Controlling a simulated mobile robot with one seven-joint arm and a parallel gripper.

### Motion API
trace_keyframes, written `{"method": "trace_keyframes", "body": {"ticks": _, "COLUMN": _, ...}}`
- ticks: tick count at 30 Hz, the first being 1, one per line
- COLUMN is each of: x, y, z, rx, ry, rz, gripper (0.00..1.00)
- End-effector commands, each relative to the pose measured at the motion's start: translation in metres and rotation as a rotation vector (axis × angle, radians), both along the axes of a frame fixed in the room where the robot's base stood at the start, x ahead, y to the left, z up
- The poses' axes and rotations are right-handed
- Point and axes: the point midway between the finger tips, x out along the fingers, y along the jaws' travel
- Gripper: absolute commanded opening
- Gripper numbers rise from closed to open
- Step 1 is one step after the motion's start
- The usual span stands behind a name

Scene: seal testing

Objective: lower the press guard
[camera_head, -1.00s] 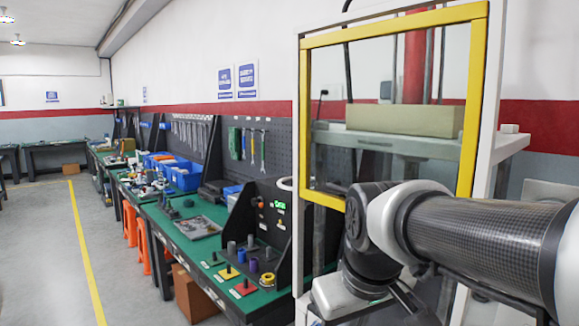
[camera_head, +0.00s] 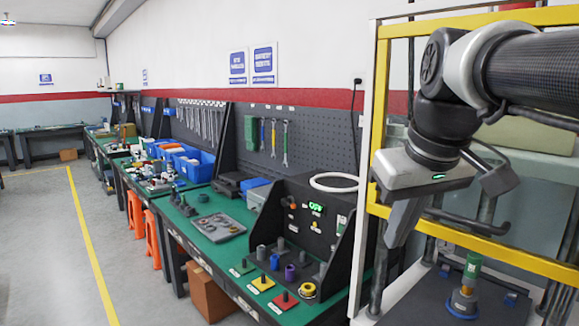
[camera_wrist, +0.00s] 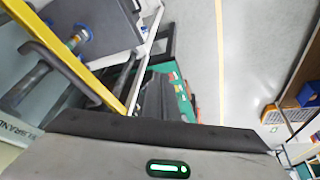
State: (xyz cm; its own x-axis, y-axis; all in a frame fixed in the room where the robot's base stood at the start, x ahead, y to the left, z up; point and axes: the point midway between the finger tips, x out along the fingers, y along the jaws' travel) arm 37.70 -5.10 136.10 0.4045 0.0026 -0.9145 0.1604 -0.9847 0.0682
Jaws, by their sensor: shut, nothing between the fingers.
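The press guard (camera_head: 383,120) is a clear panel in a yellow frame, standing raised on the press at the right of the head view. Its lower bar (camera_head: 520,258) hangs above the dark press bed (camera_head: 425,300). A dark bar handle (camera_head: 468,221) sits on the guard's lower part; it also shows in the wrist view (camera_wrist: 62,68) beside the yellow frame. My gripper (camera_head: 394,238) is shut and empty, pointing down in front of the guard's left side, left of the handle. Its fingertips are not clearly visible in the wrist view.
A fixture with a green-topped part (camera_head: 472,266) stands on the press bed. Left of the press, a green bench (camera_head: 200,245) carries a black test unit (camera_head: 310,215), coloured blocks and blue bins (camera_head: 195,165). The grey floor (camera_head: 40,240) at left is clear.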

Motion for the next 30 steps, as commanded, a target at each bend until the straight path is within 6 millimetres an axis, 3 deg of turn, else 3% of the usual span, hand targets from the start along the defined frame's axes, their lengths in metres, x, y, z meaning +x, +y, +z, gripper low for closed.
{"method": "trace_keyframes", "body": {"ticks": 1, "x": 0.018, "y": -0.014, "z": 0.035, "rx": -0.014, "ry": 0.011, "rz": 0.018, "gripper": 0.00}}
{"method": "trace_keyframes", "body": {"ticks": 6, "x": 0.061, "y": -0.054, "z": 0.106, "rx": -0.070, "ry": 0.049, "rz": 0.111, "gripper": 0.00}}
{"method": "trace_keyframes", "body": {"ticks": 12, "x": 0.084, "y": -0.078, "z": 0.142, "rx": -0.116, "ry": 0.077, "rz": 0.185, "gripper": 0.00}}
{"method": "trace_keyframes", "body": {"ticks": 16, "x": 0.088, "y": -0.081, "z": 0.143, "rx": -0.125, "ry": 0.082, "rz": 0.202, "gripper": 0.00}}
{"method": "trace_keyframes", "body": {"ticks": 20, "x": 0.093, "y": -0.082, "z": 0.128, "rx": -0.124, "ry": 0.083, "rz": 0.203, "gripper": 0.00}}
{"method": "trace_keyframes", "body": {"ticks": 30, "x": 0.116, "y": -0.084, "z": 0.061, "rx": -0.123, "ry": 0.083, "rz": 0.202, "gripper": 0.00}}
